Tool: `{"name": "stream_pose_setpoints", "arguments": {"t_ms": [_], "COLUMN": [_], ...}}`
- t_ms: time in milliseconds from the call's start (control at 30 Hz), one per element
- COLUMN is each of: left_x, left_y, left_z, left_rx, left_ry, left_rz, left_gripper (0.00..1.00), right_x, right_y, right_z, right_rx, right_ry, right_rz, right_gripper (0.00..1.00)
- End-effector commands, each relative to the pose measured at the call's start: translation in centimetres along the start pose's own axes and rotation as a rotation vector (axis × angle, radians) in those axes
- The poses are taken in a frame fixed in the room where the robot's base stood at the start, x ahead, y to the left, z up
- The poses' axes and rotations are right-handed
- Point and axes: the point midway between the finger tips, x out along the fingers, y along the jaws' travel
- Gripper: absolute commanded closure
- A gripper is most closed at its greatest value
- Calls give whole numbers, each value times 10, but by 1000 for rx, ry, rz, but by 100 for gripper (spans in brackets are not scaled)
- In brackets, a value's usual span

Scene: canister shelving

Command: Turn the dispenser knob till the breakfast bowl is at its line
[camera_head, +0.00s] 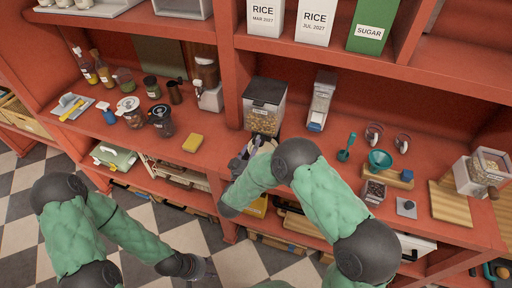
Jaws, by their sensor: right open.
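A clear dispenser (264,108) with a dark lid and cereal-like pieces inside stands on the counter at centre. My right gripper (254,146) is open just in front of its lower front, partly hidden by my own green-sleeved arm. I cannot tell whether it touches anything there. No knob shows clearly on this dispenser, and no breakfast bowl or fill line can be made out; my arm covers the counter area below it. My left gripper (201,269) hangs low over the floor in front of the shelving, apart from the counter; its fingers are too small to read.
Another dispenser (208,88) with brown contents stands left, a narrow white one (321,101) right of centre, and one (483,172) at far right. A yellow sponge (193,143) lies left of my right gripper. A teal funnel (380,159) and wooden board (455,201) are right.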

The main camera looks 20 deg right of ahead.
Motion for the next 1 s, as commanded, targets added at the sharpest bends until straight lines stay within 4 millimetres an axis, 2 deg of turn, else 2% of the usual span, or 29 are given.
{"name": "stream_pose_setpoints", "arguments": {"t_ms": [200, 500, 600, 700, 1000], "left_x": [0, 0, 0, 0, 2], "left_y": [0, 0, 0, 0, -1], "left_z": [0, 0, 0, 0, 0], "left_rx": [0, 0, 0, 0, 0], "left_ry": [0, 0, 0, 0, 0], "left_rz": [0, 0, 0, 0, 0], "left_gripper": [60, 60, 60, 60, 60], "right_x": [16, 18, 18, 17, 15], "right_y": [0, 0, 0, 0, -1], "right_z": [0, 0, 0, 1, 6], "right_rx": [0, 0, 0, -1, 4], "right_ry": [0, 0, 0, -2, -11], "right_rz": [0, -1, -1, -2, -7], "right_gripper": [33, 33, 61, 85, 85]}}
